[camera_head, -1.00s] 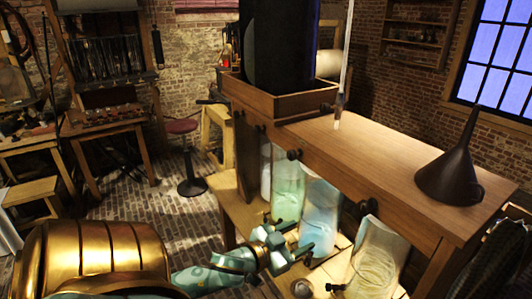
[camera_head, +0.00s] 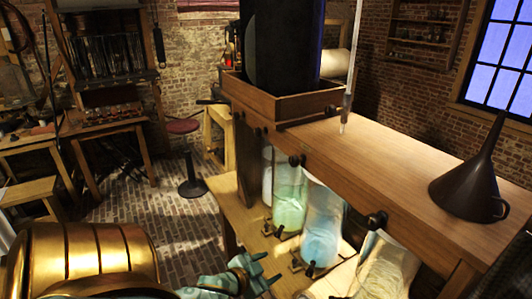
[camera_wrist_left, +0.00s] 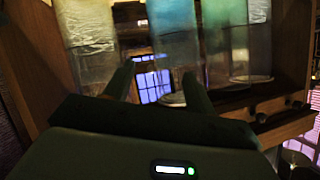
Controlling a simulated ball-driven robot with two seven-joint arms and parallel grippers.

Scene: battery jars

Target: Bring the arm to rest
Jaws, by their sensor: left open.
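My left gripper (camera_head: 268,269) is at the bottom of the head view, in front of the lower bench and left of the jars. In the left wrist view its two fingers (camera_wrist_left: 158,86) stand apart with nothing held between them. My gold and teal left arm comes in from the lower left. A green jar (camera_head: 289,200), a blue jar (camera_head: 322,225) and a clear jar (camera_head: 383,268) stand beneath the wooden shelf. The gripper looks clear of them. My right gripper is in neither view.
The wooden shelf (camera_head: 400,180) carries a dark funnel (camera_head: 468,182) and, at its far end, a wooden tray (camera_head: 285,102) with a large dark cylinder (camera_head: 280,45). Small taps stand by the jars on the lower bench (camera_head: 232,205). Brick floor (camera_head: 160,225) lies open to the left.

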